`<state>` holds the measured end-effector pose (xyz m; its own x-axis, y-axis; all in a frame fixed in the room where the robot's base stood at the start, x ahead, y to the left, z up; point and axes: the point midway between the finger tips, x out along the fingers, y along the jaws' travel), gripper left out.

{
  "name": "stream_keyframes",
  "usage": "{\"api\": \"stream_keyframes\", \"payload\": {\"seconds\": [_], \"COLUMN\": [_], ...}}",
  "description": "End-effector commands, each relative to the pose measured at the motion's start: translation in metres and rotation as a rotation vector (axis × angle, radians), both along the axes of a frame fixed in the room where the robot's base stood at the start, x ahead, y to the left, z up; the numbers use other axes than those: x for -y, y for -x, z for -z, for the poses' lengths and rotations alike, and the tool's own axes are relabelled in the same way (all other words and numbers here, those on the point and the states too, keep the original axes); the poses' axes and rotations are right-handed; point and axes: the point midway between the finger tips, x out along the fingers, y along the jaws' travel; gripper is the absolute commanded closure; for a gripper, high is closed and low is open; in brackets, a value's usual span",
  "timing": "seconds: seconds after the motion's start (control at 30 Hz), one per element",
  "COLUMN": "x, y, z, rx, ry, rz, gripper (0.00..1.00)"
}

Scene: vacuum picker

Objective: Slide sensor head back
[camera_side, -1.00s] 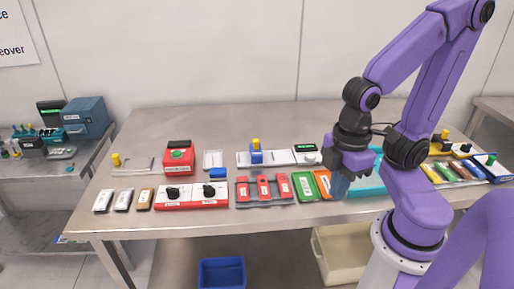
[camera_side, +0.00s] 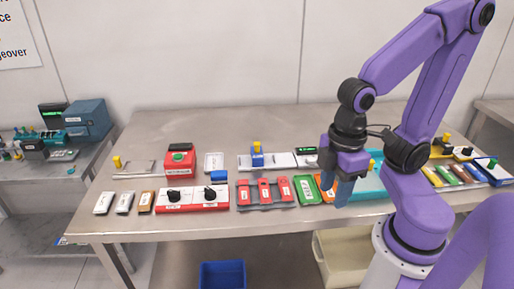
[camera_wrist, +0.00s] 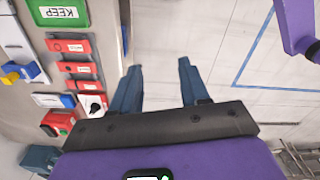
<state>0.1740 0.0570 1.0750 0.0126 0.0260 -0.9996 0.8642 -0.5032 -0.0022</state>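A blue block with a yellow knob (camera_side: 257,157), which looks like the sensor head, sits upright on a long white rail (camera_side: 284,160) at the back middle of the table. The block also shows at the left edge of the wrist view (camera_wrist: 22,73). My gripper (camera_side: 336,192) is well to the right and front of it, above the table's front part, beside a teal tray (camera_side: 370,190). In the wrist view its two blue fingers (camera_wrist: 158,72) are spread apart with nothing between them. Whether the block touches a stop on the rail is too small to tell.
A small display (camera_side: 306,150) stands at the rail's right end. Red cards in a grey holder (camera_side: 265,207), a green card (camera_side: 306,190) and an orange card (camera_side: 324,188) lie in front. A red-and-white box with black knobs (camera_side: 192,198) is left. The table's back strip is clear.

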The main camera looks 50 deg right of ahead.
Motion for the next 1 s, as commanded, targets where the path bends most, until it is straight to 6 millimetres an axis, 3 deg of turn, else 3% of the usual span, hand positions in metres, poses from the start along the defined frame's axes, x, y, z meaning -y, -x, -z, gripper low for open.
{"api": "stream_keyframes", "payload": {"seconds": [0.23,0.47,0.77,1.0], "x": [-0.017,-0.011,0.037,0.104], "y": [-0.070,-0.150,-0.251,-0.316], "z": [-0.019,-0.034,-0.046,-0.048], "rx": [-0.006,-0.011,-0.020,-0.027], "ry": [0.003,0.006,0.008,0.008], "rz": [0.331,0.686,1.148,1.513], "gripper": [0.55,0.55,0.55,0.55]}}
